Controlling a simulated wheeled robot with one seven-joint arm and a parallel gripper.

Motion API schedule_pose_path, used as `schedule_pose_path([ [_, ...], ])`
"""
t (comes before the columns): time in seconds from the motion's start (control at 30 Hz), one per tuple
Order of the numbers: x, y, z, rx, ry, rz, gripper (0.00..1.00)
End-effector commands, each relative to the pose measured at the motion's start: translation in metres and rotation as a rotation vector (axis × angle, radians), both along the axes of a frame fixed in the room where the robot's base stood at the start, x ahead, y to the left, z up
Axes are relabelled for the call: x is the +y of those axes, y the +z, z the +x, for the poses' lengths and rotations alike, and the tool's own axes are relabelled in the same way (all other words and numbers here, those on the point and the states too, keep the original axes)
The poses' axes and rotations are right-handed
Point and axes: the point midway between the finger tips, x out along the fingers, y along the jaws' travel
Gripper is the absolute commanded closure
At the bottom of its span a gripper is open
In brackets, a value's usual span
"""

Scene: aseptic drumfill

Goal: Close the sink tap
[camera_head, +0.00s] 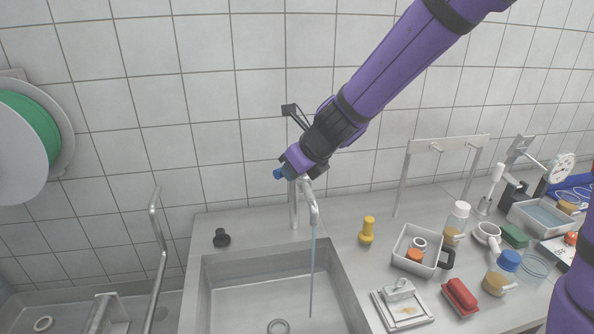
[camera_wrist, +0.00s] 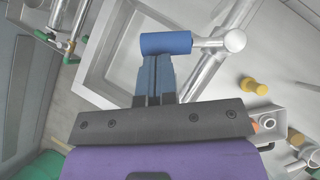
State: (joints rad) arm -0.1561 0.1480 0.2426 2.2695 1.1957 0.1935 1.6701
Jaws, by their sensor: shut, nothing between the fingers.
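The sink tap (camera_head: 294,205) stands at the back rim of the steel sink, and a thin stream of water (camera_head: 312,270) falls from its spout into the basin. The tap's blue handle (camera_wrist: 165,43) points sideways from the top of the metal post (camera_wrist: 235,40) in the wrist view. My gripper (camera_wrist: 155,70) is shut and empty, with its blue-grey fingertips right at the handle's near side, touching or nearly so. In the head view my gripper (camera_head: 289,170) hides much of the tap's top.
The sink basin (camera_head: 225,292) lies below. A black knob (camera_head: 221,238) and a yellow knob (camera_head: 367,230) stand on the counter. A white tray (camera_head: 406,262), a red block (camera_head: 460,298) and several bottles crowd the right side. A bent pipe (camera_head: 160,255) rises at left.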

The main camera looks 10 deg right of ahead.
Motion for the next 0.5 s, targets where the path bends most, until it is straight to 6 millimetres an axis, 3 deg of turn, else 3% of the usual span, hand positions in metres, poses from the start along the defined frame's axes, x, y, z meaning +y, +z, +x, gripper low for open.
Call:
schedule_pose_path([
  [0.5, 0.025, -0.001, 0.021, 0.001, 0.012, 0.000, 1.00],
])
